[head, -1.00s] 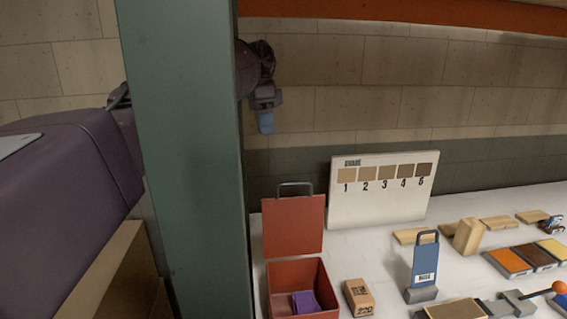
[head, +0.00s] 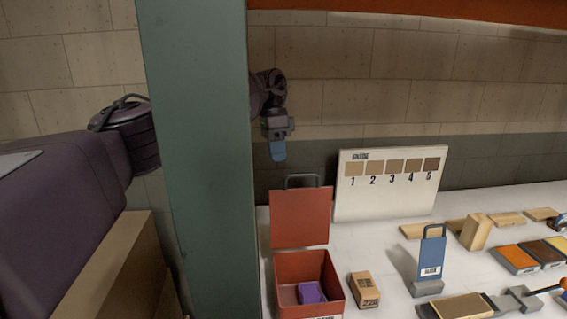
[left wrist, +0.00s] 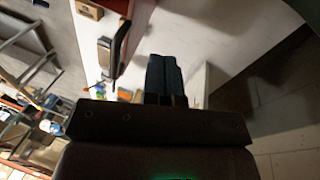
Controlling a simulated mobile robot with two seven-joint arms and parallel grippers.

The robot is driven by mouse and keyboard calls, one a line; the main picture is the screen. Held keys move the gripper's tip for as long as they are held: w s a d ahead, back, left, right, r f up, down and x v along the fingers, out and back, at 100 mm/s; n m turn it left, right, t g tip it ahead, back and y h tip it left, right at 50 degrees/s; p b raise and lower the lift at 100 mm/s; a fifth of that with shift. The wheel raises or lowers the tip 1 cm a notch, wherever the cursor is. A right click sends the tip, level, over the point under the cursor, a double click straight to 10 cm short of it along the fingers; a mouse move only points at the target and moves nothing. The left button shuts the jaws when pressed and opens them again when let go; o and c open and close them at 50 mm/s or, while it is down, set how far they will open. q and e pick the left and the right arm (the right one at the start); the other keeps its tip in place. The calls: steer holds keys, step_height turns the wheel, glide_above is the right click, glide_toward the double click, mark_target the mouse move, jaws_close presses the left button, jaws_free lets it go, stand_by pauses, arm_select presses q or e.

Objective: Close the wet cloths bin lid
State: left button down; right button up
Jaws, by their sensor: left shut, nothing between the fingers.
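The wet cloths bin (head: 334,283) is a red open box on the white bench, with a purple cloth (head: 311,292) inside. Its red lid (head: 300,220) stands upright at the back, open, with a dark handle (head: 302,180) on its top edge. My left gripper (head: 278,153) is shut and empty, pointing down, above and a little left of the handle in the head view, apart from it. In the left wrist view its blue fingers (left wrist: 164,75) are together, and a dark handle (left wrist: 119,48) shows to their left. My right gripper is not in view.
A green post (head: 200,160) stands in front of my left arm and hides part of it. A numbered shade board (head: 388,205) stands right of the lid. A sanding block (head: 364,289) and a blue handled plate (head: 430,258) stand right of the bin.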

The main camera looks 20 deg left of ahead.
arm_select(q)
steer(key=shift+s+d+f, duration=0.35)
steer(key=shift+s+d, duration=0.25)
steer(key=shift+s, duration=0.15)
steer(key=shift+s+d+f, duration=0.35)
steer(key=shift+s+d, duration=0.25)
steer(key=shift+s, duration=0.15)
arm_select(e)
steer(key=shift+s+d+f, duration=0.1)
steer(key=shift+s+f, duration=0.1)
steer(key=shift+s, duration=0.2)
